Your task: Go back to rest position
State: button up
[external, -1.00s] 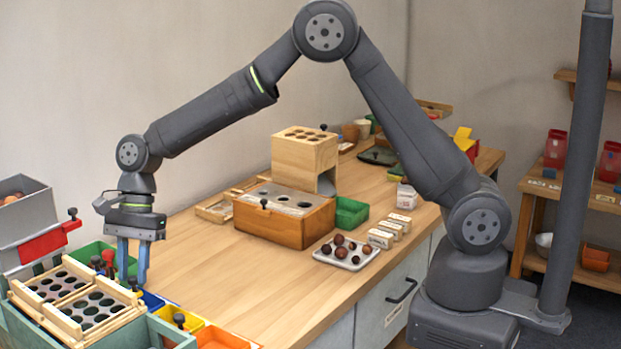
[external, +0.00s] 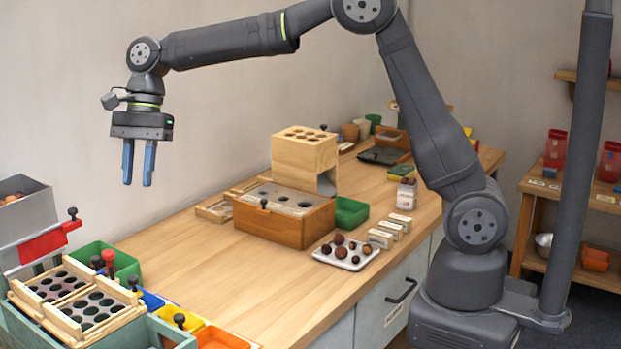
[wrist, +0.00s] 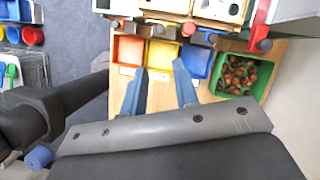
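My gripper (external: 138,180) hangs in the air at the left of the external view, fingers pointing down, well above the table and the bins. Its two blue fingers are apart with nothing between them. In the wrist view my gripper (wrist: 160,70) also shows spread, blue fingers, with small bins far below. A green bin (wrist: 219,92) there holds several brown chestnuts. It also shows in the external view (external: 122,262), where its contents are mostly hidden.
A wooden rack with round holes (external: 85,312) stands at the lower left, beside yellow (external: 183,322) and orange bins (external: 222,339). On the table are a wooden box (external: 285,225) with a holed block, and a white tray (external: 350,264) of chestnuts. The table's front middle is clear.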

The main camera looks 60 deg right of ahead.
jog(key=x, duration=1.9)
jog(key=shift+w+d+f, duration=0.1)
jog(key=shift+d+f, duration=0.05)
jog(key=shift+d, duration=0.15)
jog(key=shift+w+d+f, duration=0.1)
jog(key=shift+w+f, duration=0.05)
jog(key=shift+f, duration=0.05)
jog(key=v, duration=1.7)
jog(key=n+t, duration=0.4)
jog(key=n, duration=1)
send_near(146, 270)
jog(key=shift+s+v, duration=0.25)
jog(key=shift+v, duration=0.9)
jog(key=shift+s+v, duration=0.25)
jog(key=shift+v, duration=0.85)
jog(key=shift+d+f, duration=0.1)
jog(key=shift+f, duration=0.05)
jog(key=shift+c, duration=0.5)
